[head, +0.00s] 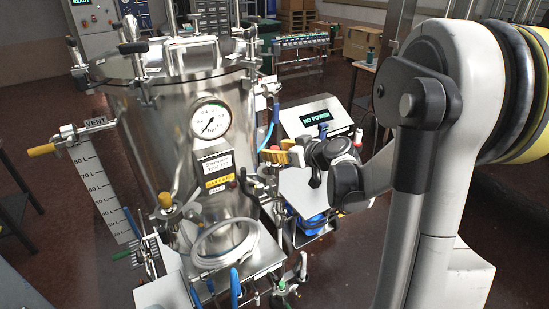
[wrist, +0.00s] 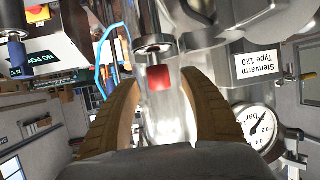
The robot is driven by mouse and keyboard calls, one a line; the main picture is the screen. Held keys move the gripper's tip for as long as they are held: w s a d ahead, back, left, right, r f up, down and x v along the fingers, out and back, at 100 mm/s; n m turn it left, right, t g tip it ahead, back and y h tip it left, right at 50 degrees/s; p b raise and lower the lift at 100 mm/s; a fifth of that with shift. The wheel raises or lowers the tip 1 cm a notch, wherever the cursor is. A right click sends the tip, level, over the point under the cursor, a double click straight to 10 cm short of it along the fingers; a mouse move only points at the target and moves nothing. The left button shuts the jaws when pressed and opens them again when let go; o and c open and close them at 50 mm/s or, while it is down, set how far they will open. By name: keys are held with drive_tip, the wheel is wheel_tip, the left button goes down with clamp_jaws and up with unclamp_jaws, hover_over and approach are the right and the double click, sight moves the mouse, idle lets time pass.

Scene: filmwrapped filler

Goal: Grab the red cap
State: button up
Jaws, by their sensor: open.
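The red cap (wrist: 162,78) shows in the wrist view as a small red block below a round metal fitting (wrist: 154,43), in front of a clear glass-like cylinder. My gripper (wrist: 160,84) is open, with one tan finger on each side of the red cap in the picture. I cannot tell whether either finger touches it. In the head view my gripper (head: 273,154), with yellowish fingers, is just right of the steel tank (head: 150,130). I cannot make out the red cap for certain there.
A pressure gauge (head: 210,118) and a label plate (head: 215,163) are on the tank front. A screen reading "NO POWER" (head: 315,116) stands behind my gripper. A blue hose (wrist: 105,55) runs close to the left finger. Pipes and valves crowd the tank's base.

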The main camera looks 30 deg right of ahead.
drive_tip(key=shift+w+f, duration=0.2)
drive_tip(key=shift+w, duration=0.15)
drive_tip(key=shift+r, duration=0.1)
clamp_jaws()
drive_tip(key=shift+s, duration=0.1)
